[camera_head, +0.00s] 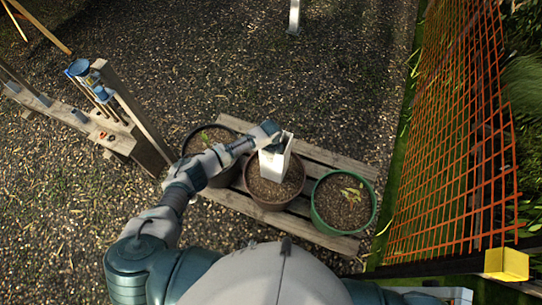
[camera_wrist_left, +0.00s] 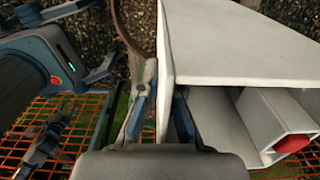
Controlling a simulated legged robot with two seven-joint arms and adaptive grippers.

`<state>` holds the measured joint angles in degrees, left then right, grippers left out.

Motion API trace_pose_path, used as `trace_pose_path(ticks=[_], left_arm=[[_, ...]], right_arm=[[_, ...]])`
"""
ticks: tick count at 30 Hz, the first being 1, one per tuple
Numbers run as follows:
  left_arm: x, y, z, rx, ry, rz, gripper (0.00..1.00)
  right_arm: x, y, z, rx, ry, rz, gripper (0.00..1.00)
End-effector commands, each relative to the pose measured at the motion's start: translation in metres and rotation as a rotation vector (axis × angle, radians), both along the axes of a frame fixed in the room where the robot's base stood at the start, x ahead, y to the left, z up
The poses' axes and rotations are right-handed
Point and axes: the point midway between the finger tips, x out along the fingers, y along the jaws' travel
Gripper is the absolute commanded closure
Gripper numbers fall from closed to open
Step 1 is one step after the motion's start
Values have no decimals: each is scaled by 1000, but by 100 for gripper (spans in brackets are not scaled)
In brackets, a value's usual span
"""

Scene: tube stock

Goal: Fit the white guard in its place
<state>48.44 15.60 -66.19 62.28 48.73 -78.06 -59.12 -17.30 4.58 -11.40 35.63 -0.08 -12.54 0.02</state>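The white guard (camera_head: 274,165) is a tall, open-topped white sleeve. In the head view it stands roughly upright over the middle pot (camera_head: 292,195); I cannot tell whether its lower end touches the soil. My left gripper (camera_head: 272,148) is at its upper end. In the left wrist view the fingers (camera_wrist_left: 162,112) sit on either side of one thin wall of the guard (camera_wrist_left: 240,45), gripping it. A smaller white square tube with a red inside (camera_wrist_left: 275,130) shows beside that wall.
The pots stand on a wooden pallet (camera_head: 235,122). A dark pot (camera_head: 225,178) is left and a green pot (camera_head: 318,212) with a seedling right. A wooden rack (camera_head: 115,135) with tools stands left. Orange mesh fence (camera_head: 440,130) runs along the right. Gravel behind is mostly clear.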

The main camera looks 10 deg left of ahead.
Motion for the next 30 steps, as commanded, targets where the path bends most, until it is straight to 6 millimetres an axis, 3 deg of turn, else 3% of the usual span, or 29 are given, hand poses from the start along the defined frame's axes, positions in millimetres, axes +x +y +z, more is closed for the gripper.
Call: trace_pose_path(ticks=[30], left_arm=[[0, 0, -44, 0, -1, 1, 100]], right_arm=[[-10, 0, -30, 0, 15, 0, 54]])
